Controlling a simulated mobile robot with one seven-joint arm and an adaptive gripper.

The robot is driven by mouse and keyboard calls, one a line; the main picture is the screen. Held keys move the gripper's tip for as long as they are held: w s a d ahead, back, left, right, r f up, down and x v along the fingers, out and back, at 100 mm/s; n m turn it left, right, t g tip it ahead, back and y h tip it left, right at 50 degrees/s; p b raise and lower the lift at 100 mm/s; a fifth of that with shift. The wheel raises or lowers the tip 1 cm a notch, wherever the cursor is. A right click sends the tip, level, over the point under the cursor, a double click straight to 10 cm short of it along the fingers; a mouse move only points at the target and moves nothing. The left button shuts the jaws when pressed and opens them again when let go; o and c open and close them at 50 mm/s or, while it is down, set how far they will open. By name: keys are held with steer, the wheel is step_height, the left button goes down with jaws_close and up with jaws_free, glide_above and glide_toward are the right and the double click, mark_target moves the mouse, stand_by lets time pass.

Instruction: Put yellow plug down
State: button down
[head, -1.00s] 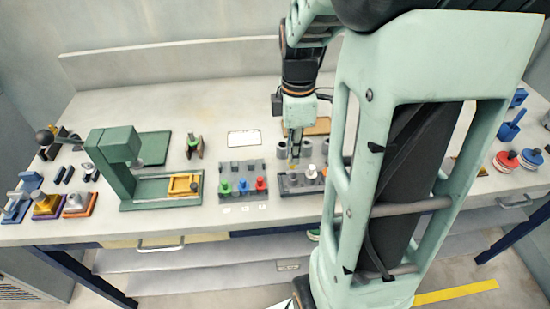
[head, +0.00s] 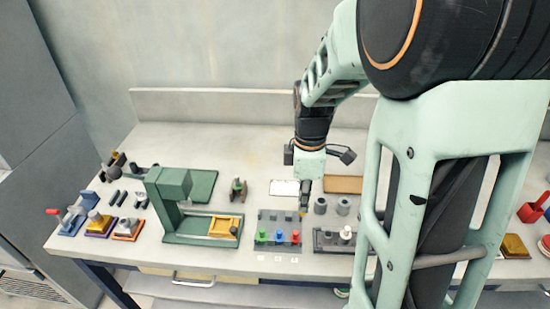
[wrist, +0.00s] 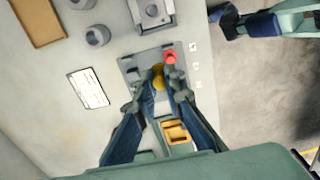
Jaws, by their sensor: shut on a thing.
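My gripper (head: 303,208) is shut on the yellow plug (wrist: 158,77), which shows between the fingertips (wrist: 163,84) in the wrist view. The rack also shows in the wrist view (wrist: 128,64). Green (head: 261,236), blue (head: 279,237) and red (head: 295,237) plugs stand along its front row. The red plug (wrist: 169,57) is close beside the yellow one in the wrist view. I cannot tell whether the yellow plug touches the rack.
A dark rack with a white plug (head: 346,232) stands to the right. Grey hollow cylinders (head: 320,205) (head: 343,206) stand behind it. A green press (head: 170,186) with a yellow block (head: 223,227) is at left. A white card (head: 284,188) and brown board (head: 343,184) lie behind.

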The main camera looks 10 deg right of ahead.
steer(key=w+f+b, duration=0.1)
steer(key=w+f, duration=0.1)
steer(key=w+f+b, duration=0.1)
steer(key=w+f, duration=0.1)
steer(key=w+f+b, duration=0.1)
steer(key=w+f, duration=0.1)
steer(key=shift+w+d+f, duration=0.25)
steer(key=shift+d+f, duration=0.05)
steer(key=shift+w+f+b, duration=0.2)
steer(key=shift+f+b, duration=1.05)
steer(key=shift+f, duration=0.4)
steer(key=shift+f+b, duration=0.4)
steer(key=shift+f, duration=0.05)
steer(key=c, duration=2.5)
jaws_free()
steer(key=o, duration=0.5)
